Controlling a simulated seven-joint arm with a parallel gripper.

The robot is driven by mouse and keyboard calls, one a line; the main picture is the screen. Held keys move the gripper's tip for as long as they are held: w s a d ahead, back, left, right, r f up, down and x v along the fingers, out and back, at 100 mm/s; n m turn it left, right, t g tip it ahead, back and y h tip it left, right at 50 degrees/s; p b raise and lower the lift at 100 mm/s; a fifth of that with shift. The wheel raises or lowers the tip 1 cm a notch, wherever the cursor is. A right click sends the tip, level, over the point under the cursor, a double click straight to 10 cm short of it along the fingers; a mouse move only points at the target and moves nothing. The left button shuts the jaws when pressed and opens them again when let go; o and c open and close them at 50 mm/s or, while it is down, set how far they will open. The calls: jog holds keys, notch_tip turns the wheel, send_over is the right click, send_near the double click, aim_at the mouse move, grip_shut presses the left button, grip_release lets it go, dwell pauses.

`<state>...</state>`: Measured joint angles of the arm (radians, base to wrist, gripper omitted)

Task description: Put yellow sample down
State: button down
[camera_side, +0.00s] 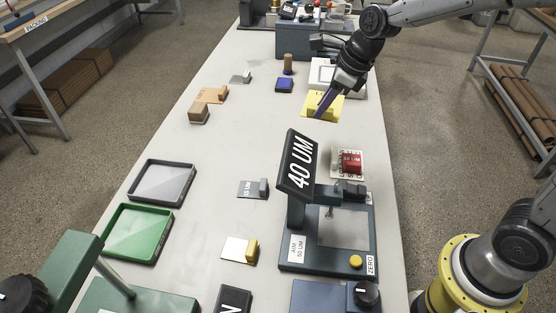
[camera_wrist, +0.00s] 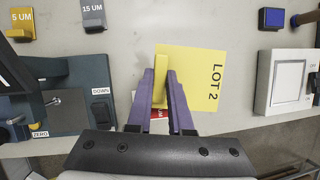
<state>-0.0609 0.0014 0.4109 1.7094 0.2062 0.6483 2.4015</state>
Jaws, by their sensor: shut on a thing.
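The yellow sample (camera_side: 333,103) is a flat yellow card with a raised yellow grip block, near the right edge of the table in the side view. In the wrist view the yellow sample (camera_wrist: 205,80) reads "LOT 2". My gripper (camera_side: 321,113) is shut on its block, with the purple fingers (camera_wrist: 161,82) on either side of it. The card looks level and low over the table; I cannot tell whether it touches.
A white device (camera_side: 322,75) and a blue block (camera_side: 284,85) stand behind the sample. The table's middle (camera_side: 255,140) is mostly clear.

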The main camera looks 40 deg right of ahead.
jog(key=shift+n+g+y, duration=0.5)
jog(key=shift+n+y, duration=0.2)
jog(key=w+a+f, duration=0.1)
jog(key=a+f, duration=0.2)
jog(key=w+a+f, duration=0.1)
jog(key=a+f, duration=0.2)
jog(key=w+a+f, duration=0.1)
jog(key=a+f, duration=0.2)
jog(key=a, duration=0.1)
jog(key=shift+a+f, duration=0.1)
jog(key=shift+f, duration=2.4)
jog(key=shift+f, duration=0.15)
jog(key=c, duration=0.8)
grip_release()
